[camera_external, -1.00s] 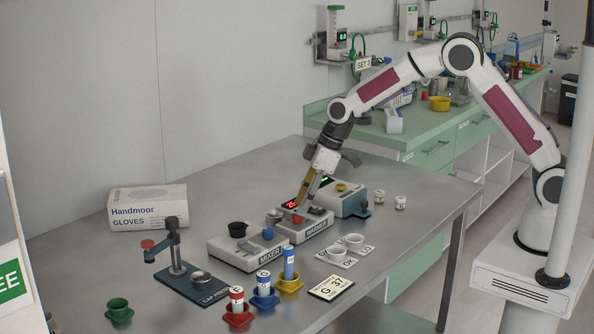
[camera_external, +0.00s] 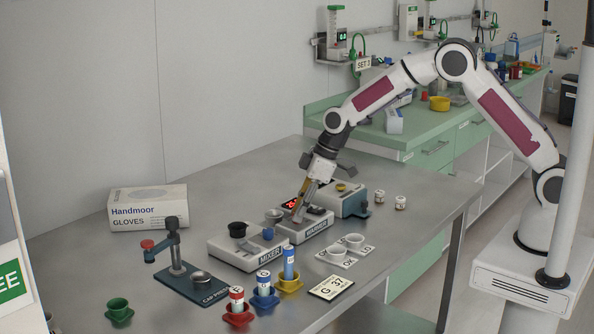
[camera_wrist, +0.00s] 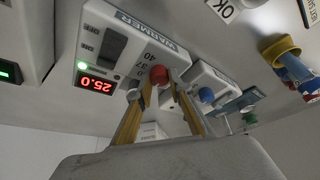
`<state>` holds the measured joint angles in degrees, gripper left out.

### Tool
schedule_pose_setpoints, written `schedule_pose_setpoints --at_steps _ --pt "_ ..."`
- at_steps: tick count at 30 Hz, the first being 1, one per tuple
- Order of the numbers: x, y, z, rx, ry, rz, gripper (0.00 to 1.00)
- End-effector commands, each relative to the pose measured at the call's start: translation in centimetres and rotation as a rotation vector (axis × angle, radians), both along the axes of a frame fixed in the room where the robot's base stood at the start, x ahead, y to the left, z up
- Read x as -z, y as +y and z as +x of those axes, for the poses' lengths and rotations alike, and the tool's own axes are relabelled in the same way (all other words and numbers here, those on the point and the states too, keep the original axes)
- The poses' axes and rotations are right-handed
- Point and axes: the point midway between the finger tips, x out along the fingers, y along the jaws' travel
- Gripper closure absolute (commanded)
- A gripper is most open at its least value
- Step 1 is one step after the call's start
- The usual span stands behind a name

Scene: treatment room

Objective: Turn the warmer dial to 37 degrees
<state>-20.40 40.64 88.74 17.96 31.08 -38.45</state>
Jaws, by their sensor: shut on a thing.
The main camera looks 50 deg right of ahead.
Motion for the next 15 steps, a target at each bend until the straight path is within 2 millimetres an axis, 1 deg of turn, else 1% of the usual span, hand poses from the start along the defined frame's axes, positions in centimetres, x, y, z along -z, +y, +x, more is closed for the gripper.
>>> schedule_pose_setpoints --at_steps 8,15 --pt "0.0 0.01 -0.02 0.016 0.0 0.0 1.0" --pt "0.01 0.02 -0.05 0.064 0.002 -0.001 1.0"
